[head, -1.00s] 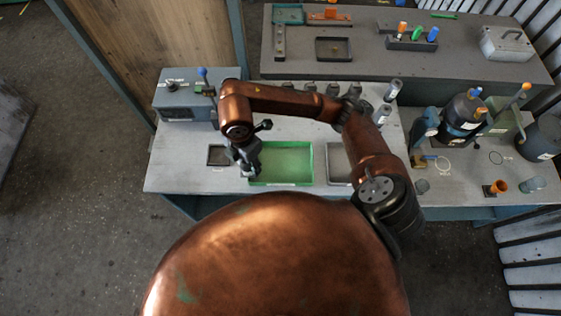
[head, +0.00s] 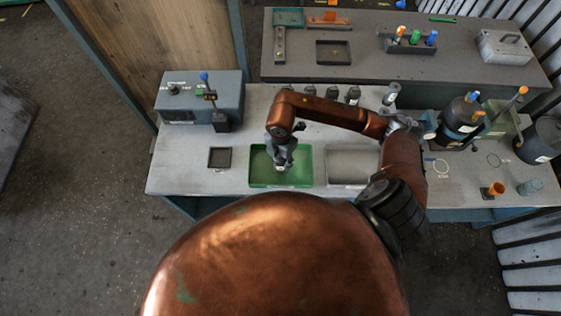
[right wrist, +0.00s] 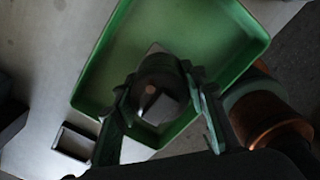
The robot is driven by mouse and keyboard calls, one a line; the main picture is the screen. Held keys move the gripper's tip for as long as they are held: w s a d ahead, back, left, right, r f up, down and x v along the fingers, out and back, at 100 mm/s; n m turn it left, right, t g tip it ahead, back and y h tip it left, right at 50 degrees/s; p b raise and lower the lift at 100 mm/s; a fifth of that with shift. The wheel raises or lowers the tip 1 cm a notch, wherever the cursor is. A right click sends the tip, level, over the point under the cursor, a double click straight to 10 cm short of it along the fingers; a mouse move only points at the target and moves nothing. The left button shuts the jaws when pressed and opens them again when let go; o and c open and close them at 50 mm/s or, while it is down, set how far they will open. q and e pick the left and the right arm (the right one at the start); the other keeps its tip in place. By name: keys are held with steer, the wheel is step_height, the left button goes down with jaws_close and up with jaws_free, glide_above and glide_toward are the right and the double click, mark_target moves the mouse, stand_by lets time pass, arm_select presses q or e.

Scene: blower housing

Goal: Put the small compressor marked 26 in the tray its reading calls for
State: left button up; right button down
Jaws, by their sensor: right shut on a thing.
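My right gripper (head: 281,164) is over the green tray (head: 258,180) on the light bench. In the right wrist view its fingers (right wrist: 163,110) are shut on a dark, round-topped compressor (right wrist: 158,75), which hangs over or within the green tray (right wrist: 110,55); whether it touches the floor cannot be told. The mark on the compressor cannot be read here. A grey tray (head: 352,151) stands right of the green one. Several small dark compressors (head: 331,93) stand in a row at the back of the bench. My left gripper is not in view.
A small dark square tray (head: 219,158) lies left of the green tray. A grey-blue box with a blue-knobbed lever (head: 190,97) stands at the back left. Dark tanks (head: 462,115) and an orange cup (head: 495,189) are on the right. The bench's front left is clear.

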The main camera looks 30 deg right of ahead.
steer(key=shift+a+f, duration=0.1)
steer(key=shift+f, duration=0.85)
steer(key=shift+f, duration=0.2)
steer(key=c, duration=1.2)
jaws_free()
steer(key=shift+r, duration=0.15)
step_height(320, 180, up, 12)
steer(key=shift+r+b, duration=0.1)
steer(key=shift+b, duration=0.35)
steer(key=shift+s, duration=0.15)
